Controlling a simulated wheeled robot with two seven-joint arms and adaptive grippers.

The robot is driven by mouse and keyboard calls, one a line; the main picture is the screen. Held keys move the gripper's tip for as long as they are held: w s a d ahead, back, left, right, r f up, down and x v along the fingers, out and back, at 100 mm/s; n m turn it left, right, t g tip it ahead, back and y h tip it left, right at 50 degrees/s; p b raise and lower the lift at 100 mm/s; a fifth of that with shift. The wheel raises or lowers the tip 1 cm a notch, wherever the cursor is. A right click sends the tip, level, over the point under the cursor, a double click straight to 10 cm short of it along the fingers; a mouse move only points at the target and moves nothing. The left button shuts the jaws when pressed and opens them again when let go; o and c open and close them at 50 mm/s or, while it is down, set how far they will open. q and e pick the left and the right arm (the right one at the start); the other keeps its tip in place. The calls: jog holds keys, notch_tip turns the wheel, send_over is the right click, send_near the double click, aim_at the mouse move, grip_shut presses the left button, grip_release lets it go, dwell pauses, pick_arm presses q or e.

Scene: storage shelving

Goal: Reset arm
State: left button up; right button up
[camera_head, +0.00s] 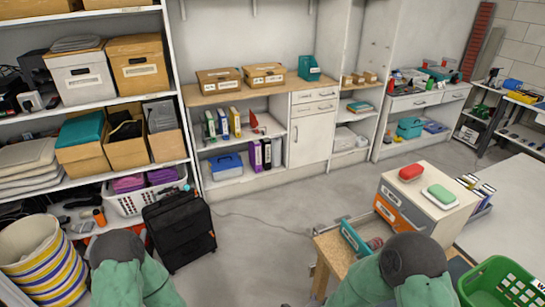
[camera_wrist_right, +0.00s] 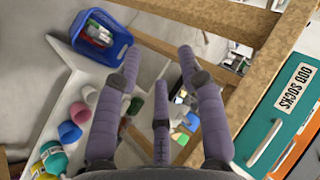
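My two arms come in at the bottom of the head view, the left arm (camera_head: 125,275) at lower left and the right arm (camera_head: 400,275) at lower right. Neither gripper shows in the head view. My right gripper (camera_wrist_right: 158,62) shows in the right wrist view with its purple-grey fingers spread apart. Nothing is between the fingers. It hangs in front of wooden bars, near a teal drawer front (camera_wrist_right: 258,130) labelled "ODD SOCKS". My left gripper is in no view.
A white drawer unit (camera_head: 440,215) and green crate (camera_head: 495,287) stand near my right arm. A black suitcase (camera_head: 180,230) and striped basket (camera_head: 40,262) are near my left arm. A blue basket (camera_wrist_right: 119,47) shows beyond my right fingers.

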jog(key=s+a+f+n+g+y, duration=0.2)
jog(key=s+f+n+g+y, duration=0.1)
jog(key=s, duration=0.5)
jog(key=s+a+f+n+g+y, duration=0.2)
jog(key=s+f+n+g, duration=0.3)
jog(key=s+f+n, duration=0.3)
jog(key=shift+s+a+f+n+y, duration=0.25)
jog(key=shift+a+n+y, duration=0.1)
jog(key=shift+n+y, duration=0.4)
